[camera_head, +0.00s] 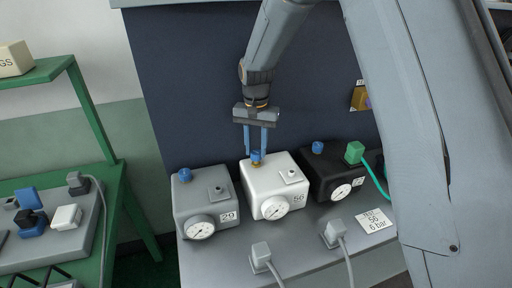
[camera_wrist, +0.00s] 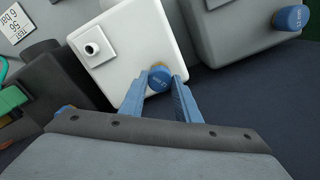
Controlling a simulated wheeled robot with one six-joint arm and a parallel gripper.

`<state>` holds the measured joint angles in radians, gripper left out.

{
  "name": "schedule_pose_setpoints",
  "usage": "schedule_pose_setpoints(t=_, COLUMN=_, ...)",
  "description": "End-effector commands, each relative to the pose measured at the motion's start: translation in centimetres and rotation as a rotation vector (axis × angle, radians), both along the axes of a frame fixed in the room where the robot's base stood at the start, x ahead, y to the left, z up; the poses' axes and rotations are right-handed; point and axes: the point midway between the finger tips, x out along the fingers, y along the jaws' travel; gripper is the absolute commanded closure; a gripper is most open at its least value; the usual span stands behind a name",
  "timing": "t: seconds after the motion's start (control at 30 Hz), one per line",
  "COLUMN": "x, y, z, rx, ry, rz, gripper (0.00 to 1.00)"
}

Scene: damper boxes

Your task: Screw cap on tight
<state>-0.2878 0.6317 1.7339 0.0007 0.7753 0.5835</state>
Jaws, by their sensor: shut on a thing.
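The white damper box (camera_head: 270,182), marked 56, stands in the middle of the row on the grey bench, with a round gauge on its front. A blue cap (camera_head: 256,157) sits at its brass-coloured port on the top rear. My gripper (camera_head: 257,152) reaches down from above with its blue fingers shut on this cap. In the wrist view the cap (camera_wrist: 160,78) is between the two fingertips (camera_wrist: 162,82), against the white box (camera_wrist: 130,50). Whether the cap is fully seated cannot be told.
A grey box (camera_head: 205,200) marked 29 stands at left and a black box (camera_head: 330,172) at right, each with a blue cap. A green plug (camera_head: 354,152) with cable is on the black box. Two grey plugs and a "TEST 56 6 bar" card (camera_head: 374,221) lie in front. A green shelf stands left.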

Motion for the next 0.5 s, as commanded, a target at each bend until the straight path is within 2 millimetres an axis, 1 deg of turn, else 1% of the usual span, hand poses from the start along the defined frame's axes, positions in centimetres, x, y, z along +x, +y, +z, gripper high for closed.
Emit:
schedule_pose_setpoints(t=0.2, x=-0.01, y=-0.01, z=-0.37, rx=0.0, ry=0.0, rz=0.0, gripper=0.91)
schedule_pose_setpoints(t=0.5, x=0.0, y=-0.01, z=-0.42, rx=0.0, ry=0.0, rz=0.0, gripper=0.91)
